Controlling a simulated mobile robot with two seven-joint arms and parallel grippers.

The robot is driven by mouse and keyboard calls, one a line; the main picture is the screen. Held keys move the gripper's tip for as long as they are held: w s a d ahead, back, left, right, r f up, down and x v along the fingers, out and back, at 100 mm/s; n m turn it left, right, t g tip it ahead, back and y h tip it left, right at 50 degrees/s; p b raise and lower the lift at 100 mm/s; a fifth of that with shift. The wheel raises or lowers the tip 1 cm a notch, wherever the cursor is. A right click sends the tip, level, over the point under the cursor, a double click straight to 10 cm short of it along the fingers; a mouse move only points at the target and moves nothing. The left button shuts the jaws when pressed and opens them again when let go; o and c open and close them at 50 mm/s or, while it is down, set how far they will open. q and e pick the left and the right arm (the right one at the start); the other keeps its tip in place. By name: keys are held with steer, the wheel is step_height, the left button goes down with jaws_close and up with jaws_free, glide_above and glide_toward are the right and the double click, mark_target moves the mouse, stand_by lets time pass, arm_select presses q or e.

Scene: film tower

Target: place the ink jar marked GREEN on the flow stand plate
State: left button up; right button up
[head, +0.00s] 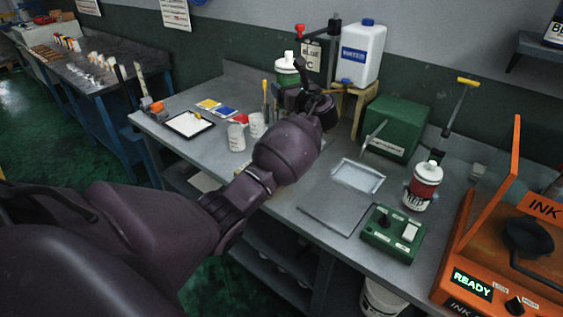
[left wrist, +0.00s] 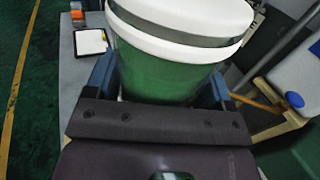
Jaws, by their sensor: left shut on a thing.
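The green jar with a white lid (head: 287,68) is at the back of the bench in the head view, partly hidden behind my left gripper (head: 303,96). In the left wrist view, the green jar (left wrist: 160,72) fills the space between the fingers of my left gripper (left wrist: 160,88), which is shut on it. No label word is readable on it. I cannot tell whether its base touches the bench. I cannot tell which surface is the flow stand plate; a flat grey plate (head: 336,206) and a pale tray (head: 358,177) lie on the bench. My right gripper is not in view.
A red jar (head: 424,184), green control box (head: 392,233) and green machine (head: 395,127) stand to the right. A white jug (head: 361,53) sits on a wooden stand (head: 354,98). Cups (head: 236,137) stand left of my forearm. An orange machine (head: 510,240) is at far right.

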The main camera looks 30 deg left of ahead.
arm_select(q)
steer(key=shift+s+a+f+n+g+y, duration=0.2)
steer(key=shift+s+a+n+g, duration=0.1)
steer(key=shift+a+g, duration=0.15)
steer(key=shift+s+a+f+n+g+y, duration=0.2)
steer(key=shift+a+n+g, duration=0.1)
steer(key=shift+g, duration=0.15)
steer(key=shift+f, duration=0.35)
step_height(320, 180, down, 20)
steer(key=b, duration=0.4)
steer(key=shift+r, duration=0.35)
steer(key=shift+f, duration=0.2)
steer(key=o, duration=1.1)
steer(key=shift+o, duration=0.2)
